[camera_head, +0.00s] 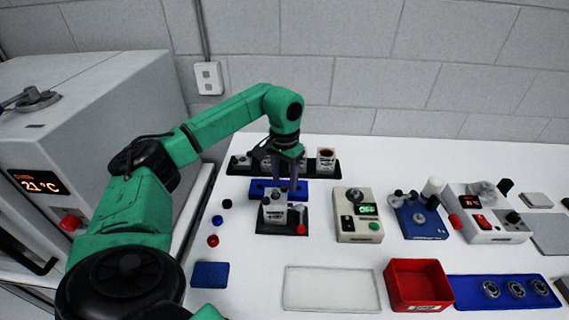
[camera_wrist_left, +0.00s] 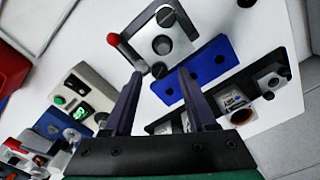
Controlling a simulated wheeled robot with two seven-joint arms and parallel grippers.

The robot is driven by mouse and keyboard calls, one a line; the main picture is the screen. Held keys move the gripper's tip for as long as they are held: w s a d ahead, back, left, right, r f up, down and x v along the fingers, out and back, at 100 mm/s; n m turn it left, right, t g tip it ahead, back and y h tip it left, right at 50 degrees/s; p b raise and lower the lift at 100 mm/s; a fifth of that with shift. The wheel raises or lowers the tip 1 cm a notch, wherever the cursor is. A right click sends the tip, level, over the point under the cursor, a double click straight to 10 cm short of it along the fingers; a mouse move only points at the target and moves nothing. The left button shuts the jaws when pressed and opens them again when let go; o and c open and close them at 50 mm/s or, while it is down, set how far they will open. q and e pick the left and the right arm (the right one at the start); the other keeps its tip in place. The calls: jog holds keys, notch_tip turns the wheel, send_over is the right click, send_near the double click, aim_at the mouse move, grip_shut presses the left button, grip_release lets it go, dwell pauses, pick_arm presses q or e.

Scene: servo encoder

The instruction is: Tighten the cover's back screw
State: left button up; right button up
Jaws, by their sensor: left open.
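The pale square cover unit (camera_head: 274,207) stands on a dark fixture base (camera_head: 270,228) with a red-tipped lever (camera_head: 301,229). In the left wrist view the cover (camera_wrist_left: 145,40) has a round dark centre. One dark screw head (camera_wrist_left: 165,16) shows at its far edge, and another screw (camera_wrist_left: 159,70) shows at the edge nearer my fingers and the blue plate. My left gripper (camera_head: 288,186) is open, pointing down over the back of the cover; its fingers (camera_wrist_left: 160,85) are apart with nothing seen between them. Whether they touch the screw is unclear. My right gripper is not in view.
A blue plate with holes (camera_head: 262,187) lies just behind the fixture, before a dark rack (camera_head: 240,168) of small parts. A beige device with a green display (camera_head: 357,222) stands to the right. A clear tray (camera_head: 330,289) and red bin (camera_head: 417,284) lie in front.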

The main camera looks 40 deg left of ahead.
pick_arm(q)
notch_tip(320, 180, up, 9)
jog(key=b, duration=0.1)
notch_tip(320, 180, up, 5)
jog(key=p, duration=0.3)
send_over(285, 187)
jog(key=shift+a+r, duration=0.1)
